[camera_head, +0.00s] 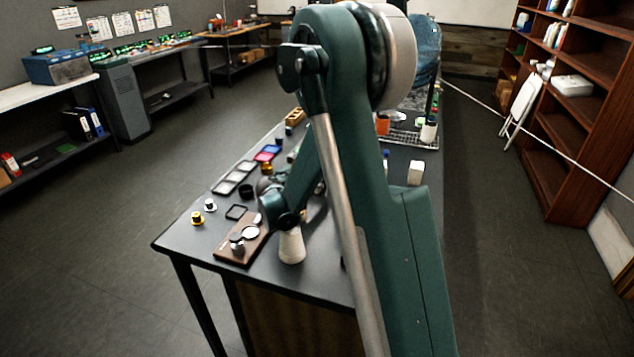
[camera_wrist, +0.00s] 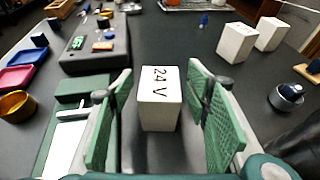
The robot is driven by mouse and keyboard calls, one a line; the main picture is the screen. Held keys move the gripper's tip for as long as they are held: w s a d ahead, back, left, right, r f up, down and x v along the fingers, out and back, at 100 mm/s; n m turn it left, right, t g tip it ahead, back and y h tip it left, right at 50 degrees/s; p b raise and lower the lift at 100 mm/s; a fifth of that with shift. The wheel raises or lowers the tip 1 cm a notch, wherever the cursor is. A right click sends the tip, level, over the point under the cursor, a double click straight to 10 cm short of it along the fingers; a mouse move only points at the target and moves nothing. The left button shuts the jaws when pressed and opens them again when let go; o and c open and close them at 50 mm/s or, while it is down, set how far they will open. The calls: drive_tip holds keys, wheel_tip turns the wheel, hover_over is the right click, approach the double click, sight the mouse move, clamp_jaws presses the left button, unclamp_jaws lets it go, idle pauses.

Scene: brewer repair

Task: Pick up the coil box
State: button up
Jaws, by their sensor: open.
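A white box marked "24 V" (camera_wrist: 158,100), which seems to be the coil box, stands upright on the dark table in the wrist view. My gripper (camera_wrist: 160,118) is open, with one green pad to the left of the box and one to the right. Gaps show between the box and both pads, so nothing is held. In the head view my arm hides the gripper and this box. Two similar white boxes, a nearer one (camera_wrist: 237,43) and a farther one (camera_wrist: 270,33), stand behind to the right; their markings are not readable.
A dark grey block (camera_wrist: 95,52) with small green and orange parts lies behind the left finger. A gold cup (camera_wrist: 17,106) and pink tray (camera_wrist: 14,78) are at far left. Table behind the marked box is clear.

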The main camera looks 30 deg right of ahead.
drive_tip(key=shift+c, duration=0.7)
drive_tip(key=c, duration=0.9)
drive_tip(key=shift+c, duration=0.2)
drive_tip(key=shift+r, duration=0.1)
drive_tip(key=shift+r+p, duration=0.95)
drive_tip(key=shift+r, duration=3.95)
